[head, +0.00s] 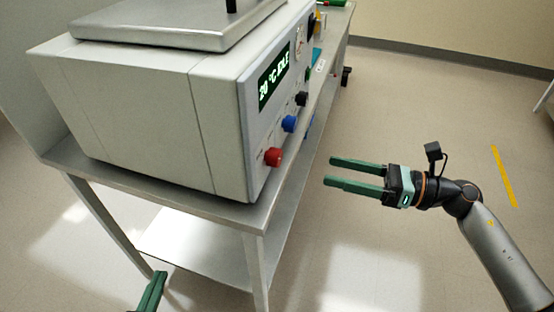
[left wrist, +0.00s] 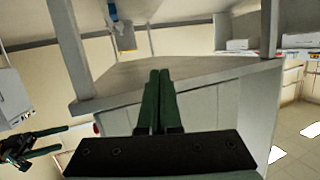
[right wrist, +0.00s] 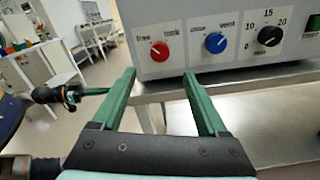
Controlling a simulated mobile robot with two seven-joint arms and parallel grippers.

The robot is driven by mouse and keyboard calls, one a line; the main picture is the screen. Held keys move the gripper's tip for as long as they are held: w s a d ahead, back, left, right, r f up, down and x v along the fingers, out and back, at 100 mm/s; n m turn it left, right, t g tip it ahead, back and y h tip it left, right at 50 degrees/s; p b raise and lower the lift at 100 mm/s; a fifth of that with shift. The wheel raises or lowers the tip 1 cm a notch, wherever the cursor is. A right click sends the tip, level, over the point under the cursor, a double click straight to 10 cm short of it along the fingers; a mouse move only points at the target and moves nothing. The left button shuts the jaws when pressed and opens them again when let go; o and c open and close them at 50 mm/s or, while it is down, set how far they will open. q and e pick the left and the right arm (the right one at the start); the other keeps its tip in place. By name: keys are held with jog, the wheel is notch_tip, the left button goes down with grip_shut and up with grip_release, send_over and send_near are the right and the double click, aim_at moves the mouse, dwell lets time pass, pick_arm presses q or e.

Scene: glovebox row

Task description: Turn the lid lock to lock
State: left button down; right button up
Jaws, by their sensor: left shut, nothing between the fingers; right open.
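The bench machine (head: 150,110) has a front panel with a red knob (head: 273,157), a blue knob (head: 289,123) and a black knob (head: 302,98). In the right wrist view the red knob (right wrist: 159,51) has a small word on each side, too blurred to read surely; it appears to be the lid lock. A white mark shows on its face. My right gripper (head: 335,171) is open and empty, in front of the panel and apart from the knobs. My left gripper (head: 158,280) is shut and empty, low beside the table's near end.
The machine stands on a metal table (head: 255,215) with a lower shelf (head: 190,255). A flat metal lid or plate (head: 170,25) is on top of the machine. A green display (head: 274,78) reads 20 °C IDLE. Open floor (head: 400,100) lies right of the table.

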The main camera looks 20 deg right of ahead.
aim_at(280, 158)
pick_arm(q)
notch_tip(280, 158, down, 6)
jog(key=s+g+p, duration=0.1)
jog(key=s+g, duration=0.2)
jog(key=shift+n+y, duration=0.3)
pick_arm(e)
jog(key=x, duration=1.1)
jog(key=shift+w+a, duration=0.1)
jog(key=shift+a, duration=0.05)
grip_shut()
